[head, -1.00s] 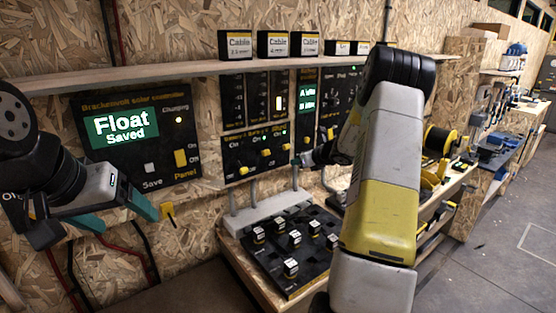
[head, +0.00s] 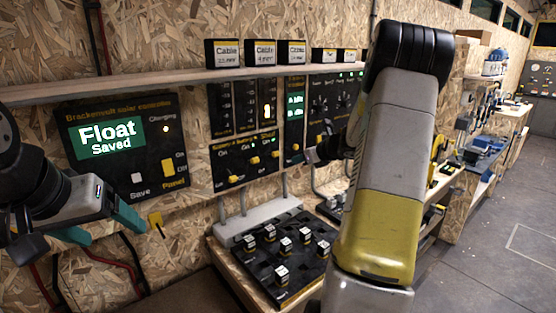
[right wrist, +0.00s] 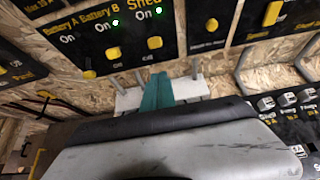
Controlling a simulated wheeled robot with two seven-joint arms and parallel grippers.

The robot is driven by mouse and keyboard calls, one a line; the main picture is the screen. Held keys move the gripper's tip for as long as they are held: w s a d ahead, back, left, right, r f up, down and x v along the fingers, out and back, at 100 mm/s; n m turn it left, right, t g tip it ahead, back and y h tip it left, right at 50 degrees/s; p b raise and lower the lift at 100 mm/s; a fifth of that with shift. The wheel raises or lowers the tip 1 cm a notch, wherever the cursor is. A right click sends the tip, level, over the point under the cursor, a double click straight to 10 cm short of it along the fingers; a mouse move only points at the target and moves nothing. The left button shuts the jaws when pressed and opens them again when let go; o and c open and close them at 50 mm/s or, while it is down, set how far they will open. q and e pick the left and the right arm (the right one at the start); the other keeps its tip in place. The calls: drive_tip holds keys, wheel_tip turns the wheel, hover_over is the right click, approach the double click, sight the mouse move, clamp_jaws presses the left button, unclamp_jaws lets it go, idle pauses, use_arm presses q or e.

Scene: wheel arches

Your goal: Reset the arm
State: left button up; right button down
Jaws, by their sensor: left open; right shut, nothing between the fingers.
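My left gripper (head: 113,232) is at the left of the head view, its teal fingers apart and empty, in front of the lower edge of the solar controller panel (head: 88,168). My right arm (head: 388,180) stands large in the right half of the head view and hides most of its own gripper. In the right wrist view my right gripper (right wrist: 158,90) has its teal fingers together with nothing between them. They lie in front of the pale conduit block below the battery and shed switch panel (right wrist: 120,32), apparently clear of the switches.
The controller screen (head: 106,138) reads "Float Saved". A shelf (head: 170,84) with several labelled cable boxes (head: 222,53) runs above the panels. A black board (head: 262,278) with several small labelled blocks sits on the bench below. Open floor (head: 500,200) lies at the right.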

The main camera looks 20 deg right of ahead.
drive_tip(key=s+a+r+n+g+y, duration=0.1)
drive_tip(key=s+a+r+n, duration=0.3)
drive_tip(key=s+a+n, duration=0.25)
drive_tip(key=s+a+r+n+g, duration=0.2)
drive_tip(key=s+a+r+n, duration=0.1)
drive_tip(key=s+a+n, duration=0.3)
drive_tip(key=s+a+r+n+g+y, duration=0.1)
drive_tip(key=s+a+r+n, duration=0.35)
drive_tip(key=a+n, duration=0.2)
drive_tip(key=s+f+n+g+h, duration=0.1)
drive_tip(key=s+n+h, duration=0.3)
drive_tip(key=s+n, duration=0.9)
drive_tip(key=s+a+f, duration=0.1)
drive_tip(key=s, duration=0.5)
drive_tip(key=shift+n, duration=0.4)
drive_tip(key=shift+s, duration=0.1)
